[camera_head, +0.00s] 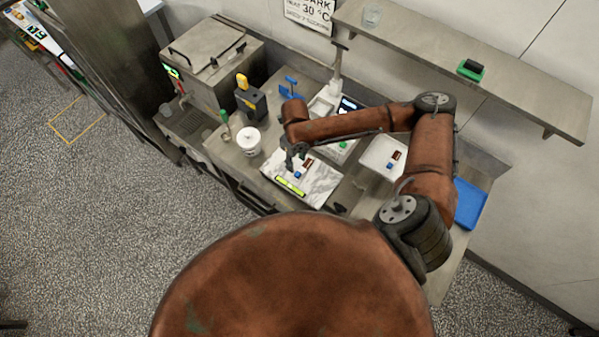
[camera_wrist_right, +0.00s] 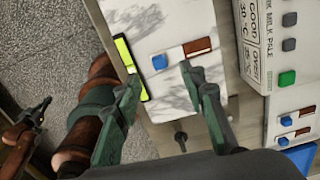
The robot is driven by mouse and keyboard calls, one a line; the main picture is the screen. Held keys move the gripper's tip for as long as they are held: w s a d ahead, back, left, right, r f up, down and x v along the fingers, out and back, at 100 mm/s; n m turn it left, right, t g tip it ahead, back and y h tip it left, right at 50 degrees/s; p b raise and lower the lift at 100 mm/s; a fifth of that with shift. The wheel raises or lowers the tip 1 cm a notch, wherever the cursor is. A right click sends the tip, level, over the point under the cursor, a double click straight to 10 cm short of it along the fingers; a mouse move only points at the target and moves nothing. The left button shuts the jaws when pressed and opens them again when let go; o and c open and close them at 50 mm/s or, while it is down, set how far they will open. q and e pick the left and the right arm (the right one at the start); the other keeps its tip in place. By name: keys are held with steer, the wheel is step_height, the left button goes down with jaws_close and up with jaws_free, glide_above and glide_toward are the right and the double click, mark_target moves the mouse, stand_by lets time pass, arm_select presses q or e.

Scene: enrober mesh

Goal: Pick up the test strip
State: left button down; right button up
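A pale test strip (camera_wrist_right: 176,55) with a blue block near one end and a dark brown patch at the other lies on a white marble slab (camera_wrist_right: 205,12). In the head view the strip (camera_head: 303,169) shows small on the slab (camera_head: 324,178). My right gripper (camera_wrist_right: 166,88) is open and empty. Its two green fingers point toward the strip, one tip close to its near edge; I cannot tell whether they touch. In the head view the right gripper (camera_head: 295,160) is over the slab. A dark gripper at the left of the wrist view, seemingly my left (camera_wrist_right: 42,112), is small and unclear.
A black-framed yellow-green bar (camera_head: 290,186) lies along the slab's front edge. A white tub (camera_head: 249,142) stands left of the slab. A white tray (camera_head: 374,155) with similar strip pieces and a blue tray (camera_head: 470,204) are to the right. A wall shelf (camera_head: 480,62) is behind.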

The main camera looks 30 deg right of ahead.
mark_target(298, 174)
steer(key=shift+f+n, duration=0.4)
steer(key=shift+f, duration=0.05)
steer(key=shift+s+d+f+p, duration=0.1)
steer(key=shift+s+f+p, duration=0.1)
steer(key=shift+f, duration=0.45)
steer(key=shift+s+d+f+p, duration=0.1)
steer(key=shift+s+f+p, duration=0.05)
steer(key=shift+f, duration=0.45)
step_height(298, 174, down, 4)
steer(key=shift+s+a+r+p, duration=0.15)
steer(key=shift+r+p, duration=0.1)
steer(key=shift+p, duration=0.25)
steer(key=shift+f, duration=0.55)
steer(key=shift+c, duration=0.5)
jaws_close()
